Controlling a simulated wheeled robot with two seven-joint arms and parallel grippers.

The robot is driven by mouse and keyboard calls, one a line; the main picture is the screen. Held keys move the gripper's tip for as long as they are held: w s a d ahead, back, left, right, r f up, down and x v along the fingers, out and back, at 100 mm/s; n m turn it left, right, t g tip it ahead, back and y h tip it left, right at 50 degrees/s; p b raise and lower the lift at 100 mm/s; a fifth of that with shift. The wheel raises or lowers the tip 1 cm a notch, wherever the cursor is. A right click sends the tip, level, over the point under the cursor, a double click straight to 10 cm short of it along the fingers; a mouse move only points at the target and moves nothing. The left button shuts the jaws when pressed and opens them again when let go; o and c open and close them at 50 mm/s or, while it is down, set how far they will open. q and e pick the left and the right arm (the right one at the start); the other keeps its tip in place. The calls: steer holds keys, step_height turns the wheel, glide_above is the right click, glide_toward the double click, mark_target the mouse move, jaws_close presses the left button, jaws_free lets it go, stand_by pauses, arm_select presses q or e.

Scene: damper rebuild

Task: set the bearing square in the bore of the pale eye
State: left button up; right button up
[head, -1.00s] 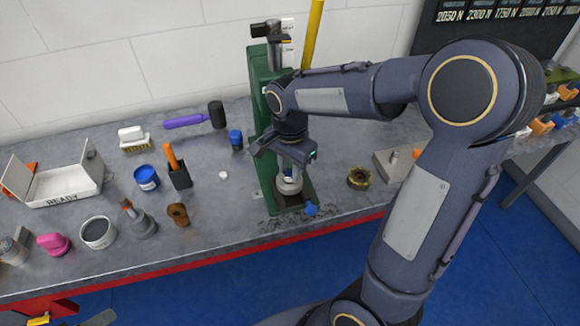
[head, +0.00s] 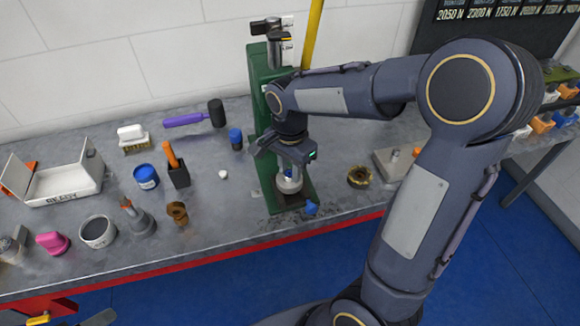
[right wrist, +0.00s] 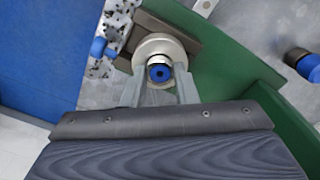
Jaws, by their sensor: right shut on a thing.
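The pale eye (head: 289,185) is a light metal ring on the base of the green press; it also shows in the right wrist view (right wrist: 154,46). My right gripper (head: 288,168) is over it, shut on a small round blue piece with a dark centre, the bearing (right wrist: 160,73). In the right wrist view the bearing lies between the fingertips and overlaps the eye's opening. I cannot tell whether it is inside the bore or just above it.
The green press (head: 263,95) stands behind and around my right gripper. A blue knob (head: 311,208) sits at its front. A brass ring (head: 359,177) lies to the right. A rusty eye (head: 177,213), a blue jar (head: 146,177) and a white tray (head: 62,199) are to the left.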

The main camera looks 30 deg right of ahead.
steer(key=shift+f, duration=0.2)
steer(key=shift+r, duration=0.2)
steer(key=shift+r+p, duration=0.3)
steer(key=shift+p, duration=0.1)
stand_by(1.2)
steer(key=shift+f, duration=0.5)
steer(key=shift+r, duration=0.1)
stand_by(0.3)
steer(key=shift+r, duration=0.4)
steer(key=shift+p, duration=0.35)
stand_by(0.9)
steer(key=shift+f+b, duration=0.35)
steer(key=shift+f, duration=0.1)
